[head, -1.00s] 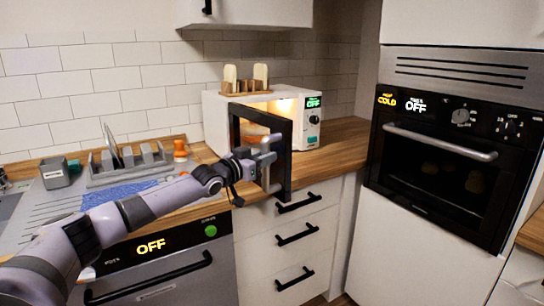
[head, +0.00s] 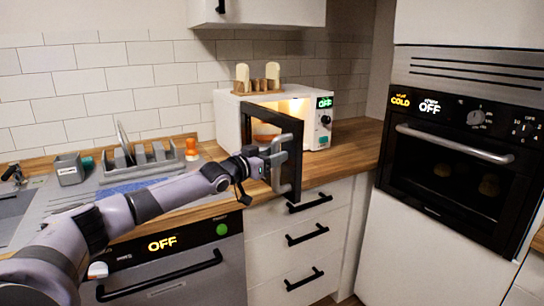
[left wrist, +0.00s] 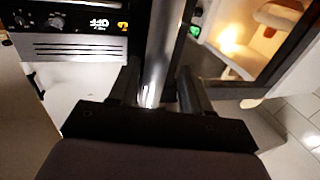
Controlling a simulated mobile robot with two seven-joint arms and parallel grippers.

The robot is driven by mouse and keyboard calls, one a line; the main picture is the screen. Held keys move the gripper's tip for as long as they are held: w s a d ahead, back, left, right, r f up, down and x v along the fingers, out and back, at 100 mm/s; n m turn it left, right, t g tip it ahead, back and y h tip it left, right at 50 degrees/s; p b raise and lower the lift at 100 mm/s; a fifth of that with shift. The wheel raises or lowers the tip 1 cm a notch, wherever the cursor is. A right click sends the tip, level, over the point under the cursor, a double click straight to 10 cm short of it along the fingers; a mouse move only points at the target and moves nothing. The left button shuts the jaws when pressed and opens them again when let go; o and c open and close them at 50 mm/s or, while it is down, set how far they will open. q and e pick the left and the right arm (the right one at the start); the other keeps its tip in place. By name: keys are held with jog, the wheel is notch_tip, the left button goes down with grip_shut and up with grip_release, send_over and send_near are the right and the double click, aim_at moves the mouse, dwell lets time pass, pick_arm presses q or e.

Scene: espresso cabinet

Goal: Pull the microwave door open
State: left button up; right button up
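The white microwave (head: 228,118) stands on the wooden counter, its dark-framed door (head: 293,168) swung well open toward me. A warm light shows inside, with a brownish bowl-like item (head: 267,138) partly hidden by the door. My left gripper (head: 274,160) is at the grey vertical door handle (head: 283,150) on the door's outer face. In the left wrist view the bar of the handle (left wrist: 162,50) runs between the two fingers (left wrist: 160,92), which look closed around it; the exact contact is dark. My right gripper is not in view.
A wooden rack (head: 257,86) with bread-like slices stands on the microwave. A dish rack (head: 140,163) and an orange-capped item (head: 191,148) are at left. Drawers with black handles (head: 308,203) are below the door. A built-in oven (head: 450,165) stands at right.

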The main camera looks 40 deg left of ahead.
pick_arm(q)
jog(key=shift+d+f, duration=0.1)
jog(key=s+b, duration=0.2)
jog(key=s, duration=0.5)
dwell(0.7)
dwell(0.7)
